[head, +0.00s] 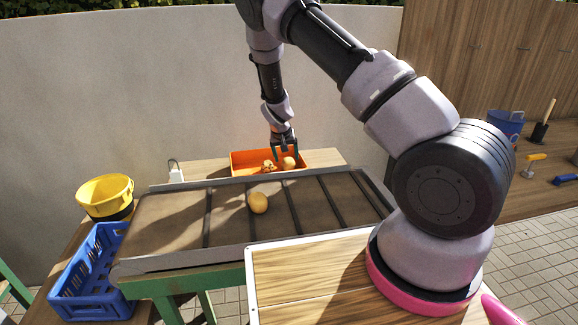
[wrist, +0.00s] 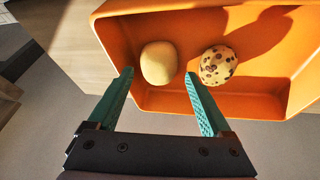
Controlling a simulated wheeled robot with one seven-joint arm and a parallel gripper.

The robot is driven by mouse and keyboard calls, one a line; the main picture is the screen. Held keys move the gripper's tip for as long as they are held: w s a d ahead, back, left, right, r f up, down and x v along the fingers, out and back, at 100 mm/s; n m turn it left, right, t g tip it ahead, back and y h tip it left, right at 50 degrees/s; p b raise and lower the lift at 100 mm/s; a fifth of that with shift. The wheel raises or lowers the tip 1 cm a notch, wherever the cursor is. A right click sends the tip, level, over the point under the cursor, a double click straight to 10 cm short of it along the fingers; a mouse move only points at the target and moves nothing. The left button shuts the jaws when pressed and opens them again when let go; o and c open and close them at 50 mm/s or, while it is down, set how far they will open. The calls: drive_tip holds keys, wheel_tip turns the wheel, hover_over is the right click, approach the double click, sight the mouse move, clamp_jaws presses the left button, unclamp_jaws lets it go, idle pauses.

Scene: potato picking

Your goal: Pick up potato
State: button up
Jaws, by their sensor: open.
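A plain pale-yellow potato (wrist: 159,63) lies in the orange tray (wrist: 265,97) near its front wall; it also shows in the head view (head: 289,163). A spotted, dark-speckled potato (wrist: 218,65) lies to its right in the wrist view and also shows in the head view (head: 269,167). My gripper (wrist: 158,82) is open, with teal fingers pointing toward the tray and the plain potato ahead between their tips. Nothing is held. In the head view my gripper (head: 285,154) is at the tray. Another plain potato (head: 258,203) lies on the conveyor belt (head: 165,222).
The conveyor stands in front of the tray, with dark cross bars on its belt. A yellow bucket (head: 104,194) and a blue crate (head: 92,270) stand at the left. A blue bucket (head: 505,125) is at the far right. Much of the belt is clear.

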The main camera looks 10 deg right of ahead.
sight(288, 161)
drive_tip(key=x, duration=0.4)
drive_tip(key=shift+d+f, duration=0.1)
drive_tip(key=shift+f, duration=0.25)
